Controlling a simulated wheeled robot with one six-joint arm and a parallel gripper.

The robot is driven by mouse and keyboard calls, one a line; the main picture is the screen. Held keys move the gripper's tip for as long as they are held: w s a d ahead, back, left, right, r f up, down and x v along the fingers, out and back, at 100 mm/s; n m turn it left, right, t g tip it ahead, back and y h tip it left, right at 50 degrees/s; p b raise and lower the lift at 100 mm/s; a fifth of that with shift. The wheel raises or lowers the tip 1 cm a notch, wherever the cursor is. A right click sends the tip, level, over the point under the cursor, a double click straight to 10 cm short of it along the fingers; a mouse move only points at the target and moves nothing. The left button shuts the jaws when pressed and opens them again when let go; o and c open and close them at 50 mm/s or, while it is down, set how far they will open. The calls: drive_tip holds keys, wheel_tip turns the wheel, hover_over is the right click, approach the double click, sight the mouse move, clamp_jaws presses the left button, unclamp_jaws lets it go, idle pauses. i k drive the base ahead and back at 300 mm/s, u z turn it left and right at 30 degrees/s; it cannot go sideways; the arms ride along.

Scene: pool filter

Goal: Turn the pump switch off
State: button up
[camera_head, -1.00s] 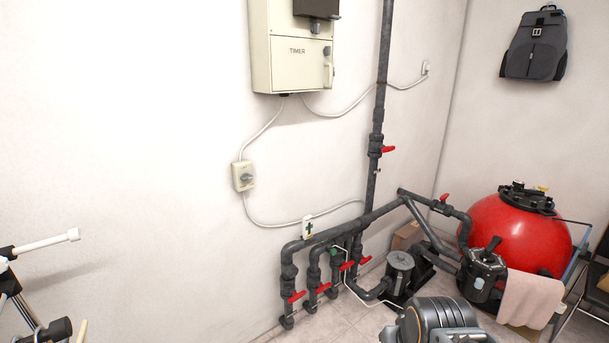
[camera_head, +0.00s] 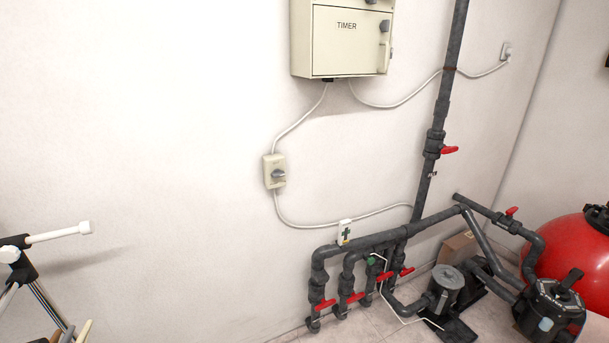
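A small beige switch box (camera_head: 269,163) is fixed to the white wall near the picture's middle. A grey rotary knob (camera_head: 278,174) sticks out from its front; I cannot read any marks around it. White cables run from the box up to the timer box and down to the right. My gripper is not in view, so its state and its place relative to the switch are hidden.
The beige timer box (camera_head: 345,47) hangs above, with its own grey knob (camera_head: 384,26). Grey pipes (camera_head: 380,240) with red valve handles, the pump (camera_head: 446,285) and a red tank (camera_head: 575,255) fill the lower right. White-ended equipment (camera_head: 58,233) stands at lower left.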

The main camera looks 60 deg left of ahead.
sight(277, 173)
drive_tip(key=i, duration=2.1)
drive_tip(key=u, duration=2.75)
drive_tip(key=i, duration=1.15)
drive_tip(key=u, duration=2.7)
